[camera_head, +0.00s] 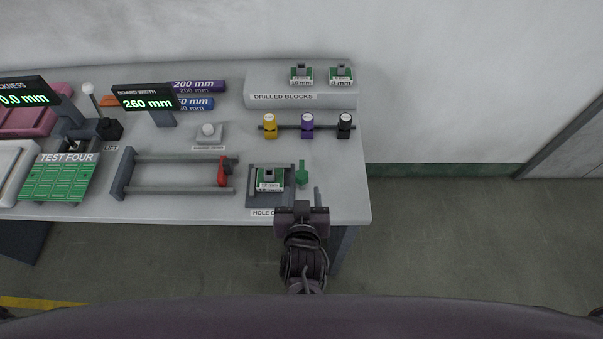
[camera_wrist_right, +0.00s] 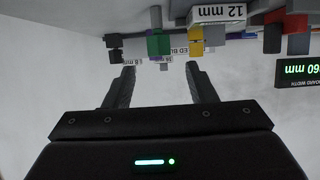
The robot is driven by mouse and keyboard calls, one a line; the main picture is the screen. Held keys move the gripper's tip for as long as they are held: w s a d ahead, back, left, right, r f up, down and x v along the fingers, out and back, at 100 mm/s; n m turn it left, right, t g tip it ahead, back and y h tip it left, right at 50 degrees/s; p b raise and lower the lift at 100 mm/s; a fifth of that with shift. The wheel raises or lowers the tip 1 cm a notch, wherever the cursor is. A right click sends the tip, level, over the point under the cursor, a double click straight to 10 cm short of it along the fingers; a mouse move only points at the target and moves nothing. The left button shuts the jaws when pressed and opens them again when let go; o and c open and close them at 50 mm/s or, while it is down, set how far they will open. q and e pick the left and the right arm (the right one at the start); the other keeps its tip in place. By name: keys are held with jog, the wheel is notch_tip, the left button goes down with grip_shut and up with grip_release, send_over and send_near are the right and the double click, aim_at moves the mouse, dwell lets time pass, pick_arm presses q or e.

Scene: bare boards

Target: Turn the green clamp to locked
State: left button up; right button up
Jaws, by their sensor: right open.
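The green clamp (camera_head: 302,175) stands at the right side of a grey fixture (camera_head: 257,199) near the table's front right; a thin part of it points up in the picture. A green-and-white block marked 12 mm (camera_head: 269,182) sits in the fixture. In the right wrist view the clamp (camera_wrist_right: 157,43) shows upside down, in front of a purple piece. My right gripper (camera_head: 301,197) is just on the near side of the clamp, open, with nothing seen between its fingers (camera_wrist_right: 161,68). I cannot tell whether it touches the clamp. My left gripper is not in view.
A rail with yellow, purple and black knobs (camera_head: 307,122) lies behind the clamp. Drilled blocks stand on a raised shelf (camera_head: 280,88) at the back. A grey frame with a red lever (camera_head: 222,171) is to the left. The table's right edge is close by.

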aim_at(302, 178)
jog(key=shift+w, duration=0.35)
jog(key=p+x, duration=0.1)
jog(key=x, duration=0.6)
jog(key=shift+f, duration=0.1)
jog(key=c, duration=1)
